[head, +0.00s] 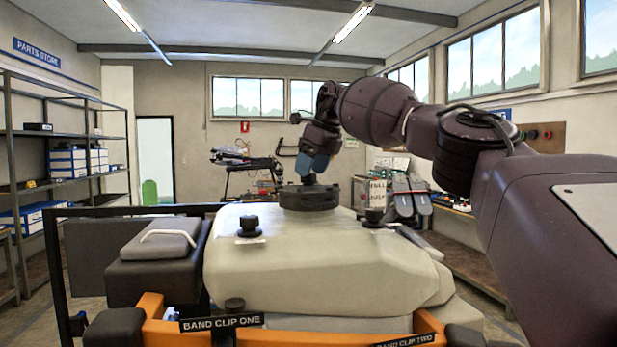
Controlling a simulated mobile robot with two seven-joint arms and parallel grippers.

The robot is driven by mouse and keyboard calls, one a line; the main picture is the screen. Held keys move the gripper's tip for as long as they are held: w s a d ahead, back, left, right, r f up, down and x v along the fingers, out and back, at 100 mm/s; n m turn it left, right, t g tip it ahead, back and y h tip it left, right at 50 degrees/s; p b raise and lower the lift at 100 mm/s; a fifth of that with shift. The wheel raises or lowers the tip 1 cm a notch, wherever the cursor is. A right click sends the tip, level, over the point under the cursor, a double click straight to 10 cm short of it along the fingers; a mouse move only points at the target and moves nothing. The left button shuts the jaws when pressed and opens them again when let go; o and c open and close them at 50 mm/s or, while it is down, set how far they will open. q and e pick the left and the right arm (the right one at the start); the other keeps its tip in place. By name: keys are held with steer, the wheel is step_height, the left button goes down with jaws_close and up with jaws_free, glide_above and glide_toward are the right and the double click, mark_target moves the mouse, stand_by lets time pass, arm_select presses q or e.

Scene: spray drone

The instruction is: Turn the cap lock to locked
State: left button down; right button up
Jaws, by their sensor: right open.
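A large dark round cap (309,197) sits on top of the pale tank (300,265). My right gripper (311,172) reaches in from the right and points down at the cap's top. Its blue fingers are close above or touching the cap's middle; I cannot tell which. The gripper is open. The cap lock's markings and its position cannot be read from here, and the gripper covers part of the cap's top. A small dark knob (249,227) stands on the tank's left side and another dark knob (374,217) on its right. My left gripper is out of view.
Orange bands (152,327) with a "BAND CLIP ONE" label (221,322) cross the tank's front. A dark box with a pale handle (160,247) stands left of the tank. Grey upright parts (412,200) stand at right behind it. Shelves (65,134) line the left wall.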

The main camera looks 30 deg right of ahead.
steer(key=shift+x, duration=1.2)
steer(key=shift+c, duration=0.2)
steer(key=c, duration=0.9)
